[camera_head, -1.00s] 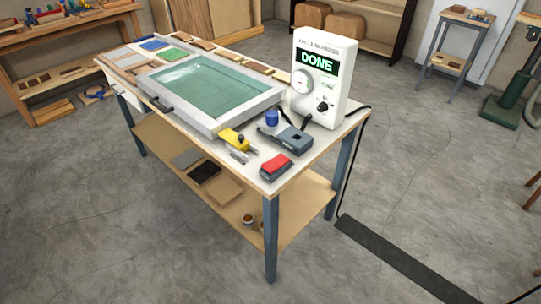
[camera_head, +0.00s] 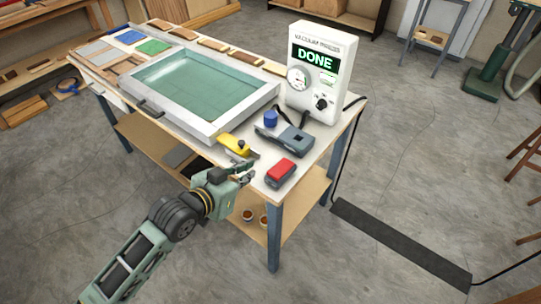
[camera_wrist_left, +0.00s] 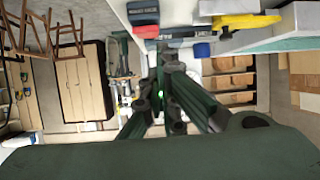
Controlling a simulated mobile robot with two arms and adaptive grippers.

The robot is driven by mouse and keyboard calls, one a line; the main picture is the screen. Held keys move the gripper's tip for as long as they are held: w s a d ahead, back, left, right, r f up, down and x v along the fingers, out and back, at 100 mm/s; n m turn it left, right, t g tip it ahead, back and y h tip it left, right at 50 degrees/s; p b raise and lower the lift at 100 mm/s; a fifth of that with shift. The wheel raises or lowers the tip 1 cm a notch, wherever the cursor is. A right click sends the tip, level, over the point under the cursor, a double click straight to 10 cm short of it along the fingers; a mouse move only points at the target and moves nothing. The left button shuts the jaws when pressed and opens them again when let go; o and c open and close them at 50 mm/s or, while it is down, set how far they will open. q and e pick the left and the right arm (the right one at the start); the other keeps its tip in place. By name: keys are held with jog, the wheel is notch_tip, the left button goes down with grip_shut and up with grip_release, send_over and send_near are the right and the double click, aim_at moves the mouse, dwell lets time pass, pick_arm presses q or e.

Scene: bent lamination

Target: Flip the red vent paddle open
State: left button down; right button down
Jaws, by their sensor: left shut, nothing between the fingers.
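The red vent paddle (camera_head: 281,170) lies on its dark base at the near right corner of the table, its flat red top facing up. In the left wrist view the red paddle (camera_wrist_left: 143,12) shows at the top, left of centre. My left gripper (camera_head: 249,174) is shut and empty, just off the table's front edge, a little left of the paddle and apart from it. Its closed fingers (camera_wrist_left: 163,72) also show in the wrist view, not touching the paddle. My right gripper is not in view.
A yellow tool (camera_head: 234,144) sits close behind my left gripper. The white vacuum press box (camera_head: 318,75) reads DONE. The glass-topped frame (camera_head: 215,125) fills the table's middle.

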pick_arm(q)
jog(key=shift+m+h, duration=0.4)
jog(key=shift+h, duration=0.1)
jog(key=r, duration=0.1)
jog(key=d+r, duration=0.1)
jog(key=r, duration=0.2)
jog(key=shift+s+d+r, duration=0.15)
jog(key=shift+s+d, duration=0.2)
jog(key=p, duration=0.2)
send_over(273, 176)
notch_tip(273, 176, down, 3)
notch_tip(273, 176, down, 4)
jog(key=shift+w+r+p, duration=0.15)
jog(key=shift+r+p, duration=0.1)
jog(key=shift+p, duration=0.25)
jog(key=shift+f, duration=0.65)
